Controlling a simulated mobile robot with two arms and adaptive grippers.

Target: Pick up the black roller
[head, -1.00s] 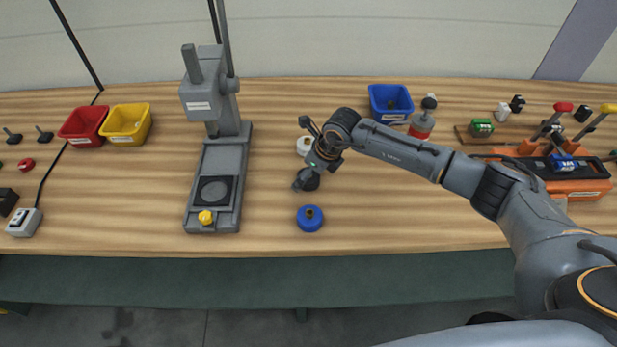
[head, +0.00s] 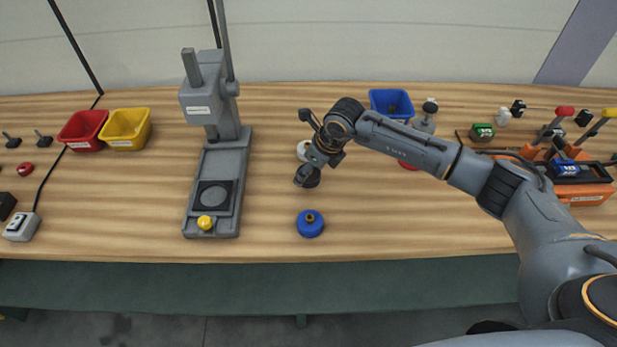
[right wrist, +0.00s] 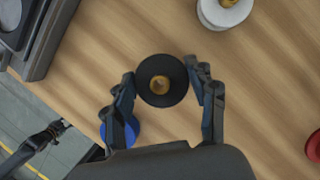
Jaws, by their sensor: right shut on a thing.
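The black roller (right wrist: 152,91), a dark disc with a brass centre, sits between the fingers of my right gripper (right wrist: 160,95) in the right wrist view. The fingers are shut on its two sides. In the head view the right gripper (head: 309,176) is over the table right of the grey press, and the roller is largely hidden by the gripper there. I cannot tell from these frames whether the roller is clear of the table.
A blue roller (head: 310,223) lies in front of the right gripper, and a white roller (right wrist: 225,10) lies behind it. A grey press (head: 217,160) stands to the left. Red (head: 82,130), yellow (head: 126,128) and blue (head: 381,101) bins stand toward the back.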

